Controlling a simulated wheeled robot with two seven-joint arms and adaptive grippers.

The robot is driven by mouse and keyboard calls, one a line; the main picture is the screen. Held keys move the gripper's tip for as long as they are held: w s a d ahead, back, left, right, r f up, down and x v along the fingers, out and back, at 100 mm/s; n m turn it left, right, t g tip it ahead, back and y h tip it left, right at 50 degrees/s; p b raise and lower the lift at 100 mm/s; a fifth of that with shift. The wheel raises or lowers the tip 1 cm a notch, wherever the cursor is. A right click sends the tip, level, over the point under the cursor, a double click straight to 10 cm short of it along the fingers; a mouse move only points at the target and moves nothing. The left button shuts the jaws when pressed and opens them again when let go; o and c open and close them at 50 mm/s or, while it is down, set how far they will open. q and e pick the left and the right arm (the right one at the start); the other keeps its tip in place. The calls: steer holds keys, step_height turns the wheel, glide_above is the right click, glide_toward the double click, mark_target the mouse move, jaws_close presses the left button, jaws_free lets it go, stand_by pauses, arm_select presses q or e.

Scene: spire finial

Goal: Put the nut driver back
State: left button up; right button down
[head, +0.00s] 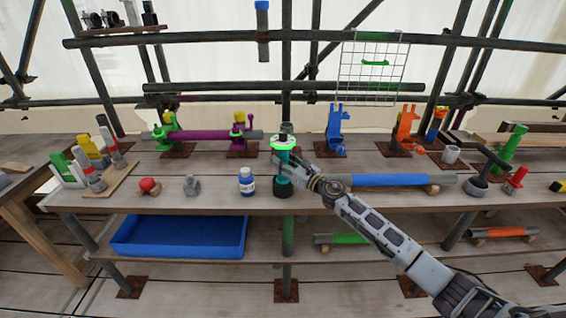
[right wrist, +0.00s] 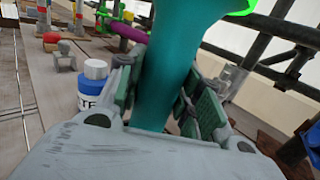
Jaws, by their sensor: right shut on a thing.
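My right gripper (head: 283,167) reaches in from the right and is shut on an upright teal shaft-like piece (right wrist: 168,75), which fills the space between its pads in the right wrist view. In the head view a bright green ring (head: 284,143) surrounds its upper end, and a dark round base (head: 283,187) is directly below on the bench. I cannot tell whether the teal piece is the nut driver, or whether it touches the base. My fingers hide part of it. My left gripper is not in view.
A blue-labelled bottle (head: 247,182) stands close left of the gripper; it also shows in the right wrist view (right wrist: 92,88). A grey knobbed piece (head: 191,185) and red knob (head: 149,186) are farther left. A blue tube (head: 385,180) lies right. A blue tray (head: 180,237) sits below.

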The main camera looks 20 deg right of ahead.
steer(key=shift+r, duration=0.15)
steer(key=c, duration=0.9)
jaws_free()
steer(key=shift+o, duration=0.6)
steer(key=shift+f, duration=0.25)
steer(key=o, duration=0.5)
steer(key=shift+r, duration=0.1)
steer(key=shift+f+b, duration=0.6)
steer(key=shift+b, duration=0.05)
